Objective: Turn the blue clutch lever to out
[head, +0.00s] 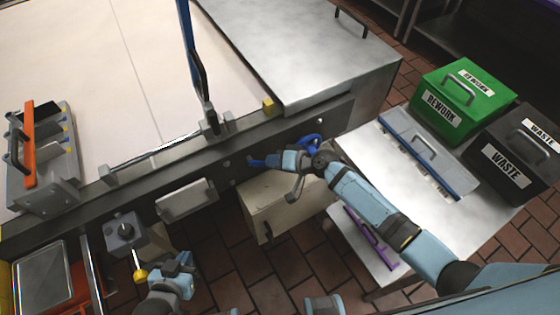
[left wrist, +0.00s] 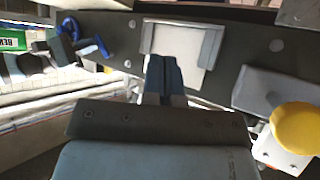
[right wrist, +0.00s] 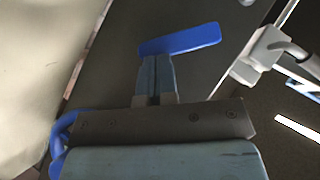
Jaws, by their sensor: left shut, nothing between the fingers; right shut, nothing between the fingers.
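The blue clutch lever (right wrist: 180,40) is a flat bar just beyond my right fingertips in the right wrist view. It slants a little, with its right end higher. In the head view a small part of the lever (head: 257,162) shows on the dark machine front, partly covered by my right gripper (head: 279,160). In the right wrist view the right gripper (right wrist: 155,65) is shut and empty, its tips at the lever's left part; whether they touch cannot be told. My left gripper (head: 182,262) is low at the left; its fingers (left wrist: 164,75) are shut and empty.
A blue looped handle (head: 310,141) is right of the lever. A pale box (head: 285,205) stands below. A grey box (head: 187,202) and a yellow knob (head: 140,276) are to the left. A metal table at right carries a green REWORK bin (head: 463,98) and a dark WASTE bin (head: 512,150).

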